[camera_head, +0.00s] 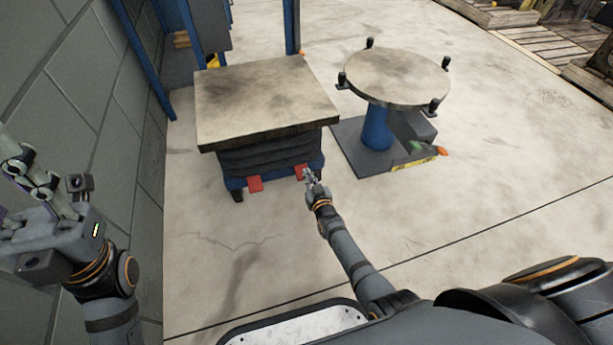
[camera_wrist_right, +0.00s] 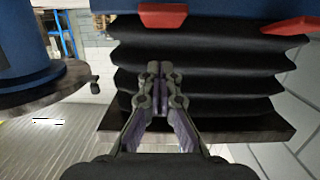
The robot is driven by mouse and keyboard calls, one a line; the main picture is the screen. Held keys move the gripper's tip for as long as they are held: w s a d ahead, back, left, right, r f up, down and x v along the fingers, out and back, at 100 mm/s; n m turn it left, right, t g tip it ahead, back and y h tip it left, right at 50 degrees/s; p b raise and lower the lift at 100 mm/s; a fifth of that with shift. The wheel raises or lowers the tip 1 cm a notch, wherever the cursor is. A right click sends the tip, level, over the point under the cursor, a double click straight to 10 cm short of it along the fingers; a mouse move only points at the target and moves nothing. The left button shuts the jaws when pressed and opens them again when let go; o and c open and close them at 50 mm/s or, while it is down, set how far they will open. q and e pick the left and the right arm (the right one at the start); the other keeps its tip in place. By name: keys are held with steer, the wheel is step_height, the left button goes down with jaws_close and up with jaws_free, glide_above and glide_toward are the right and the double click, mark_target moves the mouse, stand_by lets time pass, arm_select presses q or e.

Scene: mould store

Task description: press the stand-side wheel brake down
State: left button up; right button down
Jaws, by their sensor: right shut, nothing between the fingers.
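A lift table (camera_head: 265,100) with a square top and black bellows (camera_head: 265,155) has two red brake pedals low on its near side. The stand-side brake (camera_head: 301,171) is the right one, nearer the round stand; the other brake (camera_head: 255,184) is to its left. In the right wrist view, which is upside down, the stand-side brake (camera_wrist_right: 162,15) is at the top centre and the other brake (camera_wrist_right: 291,26) at top right. My right gripper (camera_head: 310,176) is shut and empty, its tips (camera_wrist_right: 160,70) before the bellows, close to the stand-side brake. Contact cannot be told. My left gripper (camera_head: 35,180) is far left, jaws unclear.
A round-topped stand (camera_head: 398,76) with a blue column and dark base stands right of the lift table. A grey block wall (camera_head: 85,110) runs along the left. Pallets (camera_head: 545,45) lie at the top right. The floor before the table is clear.

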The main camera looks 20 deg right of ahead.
steer(key=s+p, duration=0.3)
steer(key=s, duration=0.6)
steer(key=shift+s+d+f, duration=0.15)
steer(key=shift+s+f, duration=0.05)
steer(key=shift+f, duration=0.25)
